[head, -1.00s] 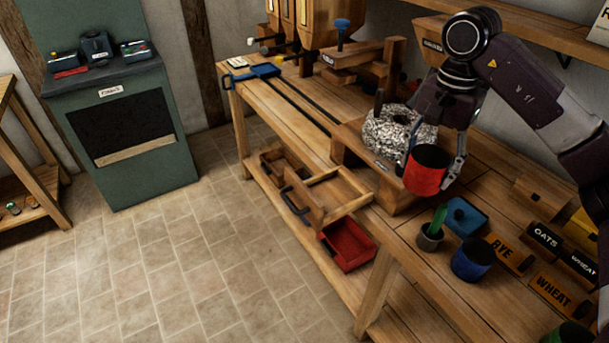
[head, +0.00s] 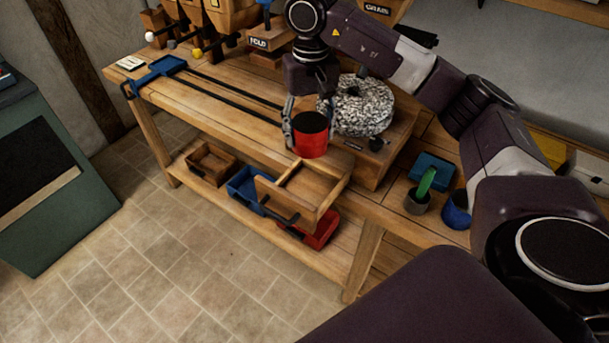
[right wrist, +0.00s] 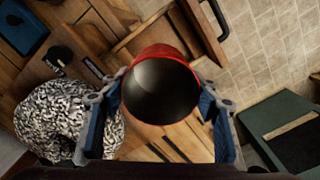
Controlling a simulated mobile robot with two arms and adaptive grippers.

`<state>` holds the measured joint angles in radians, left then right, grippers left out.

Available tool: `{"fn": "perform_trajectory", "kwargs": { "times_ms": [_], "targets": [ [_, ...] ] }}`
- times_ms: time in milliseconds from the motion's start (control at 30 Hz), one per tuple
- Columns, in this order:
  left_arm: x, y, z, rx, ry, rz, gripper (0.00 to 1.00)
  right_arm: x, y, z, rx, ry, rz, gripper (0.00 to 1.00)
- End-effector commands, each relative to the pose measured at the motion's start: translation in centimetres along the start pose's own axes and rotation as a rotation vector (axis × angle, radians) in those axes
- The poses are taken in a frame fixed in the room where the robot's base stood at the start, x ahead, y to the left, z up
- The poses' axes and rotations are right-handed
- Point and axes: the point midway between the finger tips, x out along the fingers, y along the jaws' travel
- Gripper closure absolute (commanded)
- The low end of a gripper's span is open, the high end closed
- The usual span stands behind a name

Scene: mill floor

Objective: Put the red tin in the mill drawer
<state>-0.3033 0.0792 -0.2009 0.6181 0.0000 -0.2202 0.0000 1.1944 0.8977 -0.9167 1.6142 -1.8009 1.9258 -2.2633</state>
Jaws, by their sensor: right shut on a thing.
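The red tin (head: 311,137) is upright, open at the top and dark inside. My right gripper (head: 309,120) is shut on it, with a finger on either side; the right wrist view also shows the tin (right wrist: 160,90) between the blue-padded fingers. The tin is held near the bench's front edge, and in the head view it overlaps the back of the pulled-out wooden mill drawer (head: 285,197). The drawer (right wrist: 207,30) also shows beyond the tin in the wrist view. Its visible inside looks empty; part is hidden. My left gripper is not in view.
A speckled millstone (head: 365,108) stands right of the tin on the bench. Below the drawer, the lower shelf holds red (head: 322,231), blue (head: 246,188) and wooden (head: 210,163) bins. A cup (head: 417,202) with a green item stands farther right. The floor in front is clear.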

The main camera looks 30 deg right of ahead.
Motion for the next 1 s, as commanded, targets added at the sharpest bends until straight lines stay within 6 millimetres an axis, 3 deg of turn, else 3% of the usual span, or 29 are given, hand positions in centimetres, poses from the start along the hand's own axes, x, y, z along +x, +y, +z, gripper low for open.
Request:
{"fn": "perform_trajectory", "kwargs": {
  "times_ms": [200, 400, 567, 800, 1000],
  "targets": [
    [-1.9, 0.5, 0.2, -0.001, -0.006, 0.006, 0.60, 5.7, 0.1, 0.2, 0.001, -0.006, 0.002, 0.71],
    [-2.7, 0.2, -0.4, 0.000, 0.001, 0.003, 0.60, 9.5, 0.0, 0.1, 0.000, -0.002, -0.001, 0.71],
    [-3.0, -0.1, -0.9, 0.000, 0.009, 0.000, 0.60, 10.8, 0.0, 0.0, 0.002, 0.000, -0.001, 0.71],
    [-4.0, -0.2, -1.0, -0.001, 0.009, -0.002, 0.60, 14.2, 0.0, 0.1, 0.001, -0.002, 0.000, 0.71],
    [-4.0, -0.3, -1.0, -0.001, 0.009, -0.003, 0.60, 14.9, 0.0, 0.0, 0.001, 0.002, -0.001, 0.71]
  ]
}}
